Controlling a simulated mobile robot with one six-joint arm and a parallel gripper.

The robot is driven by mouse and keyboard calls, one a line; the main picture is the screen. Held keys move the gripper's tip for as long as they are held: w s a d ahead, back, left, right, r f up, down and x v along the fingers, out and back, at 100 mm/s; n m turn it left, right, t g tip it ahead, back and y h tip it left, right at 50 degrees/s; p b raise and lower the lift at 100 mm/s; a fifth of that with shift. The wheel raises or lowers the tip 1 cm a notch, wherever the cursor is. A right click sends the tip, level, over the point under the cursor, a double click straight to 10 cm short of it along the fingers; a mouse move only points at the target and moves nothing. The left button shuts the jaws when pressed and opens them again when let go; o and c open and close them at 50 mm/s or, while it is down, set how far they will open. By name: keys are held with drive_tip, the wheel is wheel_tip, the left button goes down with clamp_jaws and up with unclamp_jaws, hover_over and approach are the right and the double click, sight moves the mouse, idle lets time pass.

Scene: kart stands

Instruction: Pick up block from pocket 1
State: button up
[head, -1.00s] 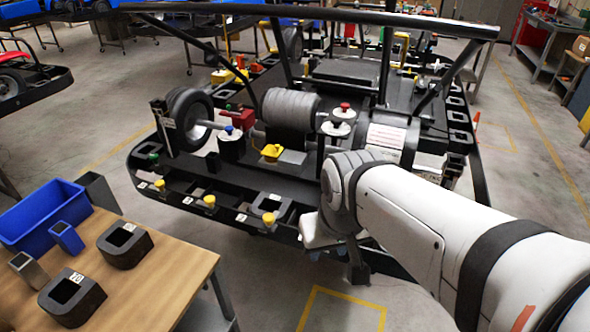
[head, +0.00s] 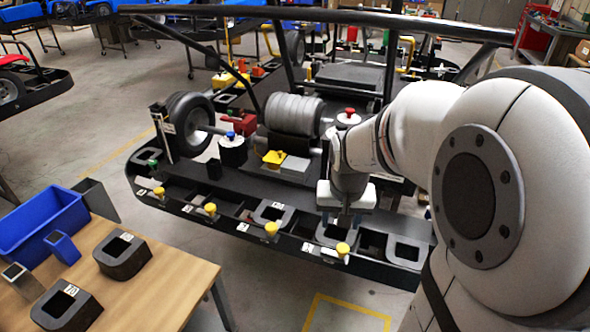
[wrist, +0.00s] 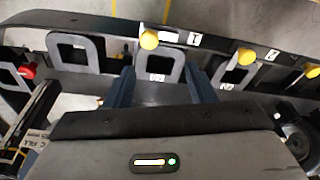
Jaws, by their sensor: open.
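A grey block with a square hole (head: 330,233) sits in the kart's side rail behind the tag marked 1 (head: 307,247) and a yellow knob (head: 343,249). In the wrist view the block (wrist: 158,77) bears a small white label, and the tag 1 (wrist: 194,39) and yellow knob (wrist: 149,40) are just beyond it. My gripper (head: 345,216) points down over this block. In the wrist view its two dark fingers (wrist: 160,82) are open, one on each side of the block, with nothing held. I cannot tell how far down they reach.
Similar grey blocks sit either side in the rail, one at right (head: 408,251) and one at left (head: 271,211). More yellow knobs (head: 271,229) stand along the rail. A wooden table (head: 165,280) with a blue bin (head: 40,222) and dark blocks is at left. A kart tube (head: 320,15) crosses overhead.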

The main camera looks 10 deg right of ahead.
sight(351, 237)
drive_tip(key=w+d+f+m, duration=0.1)
drive_tip(key=w+d+f, duration=0.1)
drive_tip(key=f, duration=0.1)
drive_tip(key=w+d+f+m, duration=0.1)
drive_tip(key=w+d+f, duration=0.1)
drive_tip(key=d+f, duration=0.1)
drive_tip(key=w+d+f+m+g, duration=0.1)
drive_tip(key=w+d+f, duration=0.1)
drive_tip(key=f, duration=0.1)
drive_tip(key=shift+w+d+f, duration=0.2)
drive_tip(key=shift+w+f, duration=0.15)
drive_tip(key=f, duration=0.2)
drive_tip(key=w+f, duration=0.1)
drive_tip(key=f, duration=0.5)
drive_tip(key=shift+w+d+f+p, duration=0.1)
drive_tip(key=shift+w+d+p, duration=0.05)
drive_tip(key=shift+d+p, duration=0.15)
drive_tip(key=shift+a, duration=0.1)
clamp_jaws()
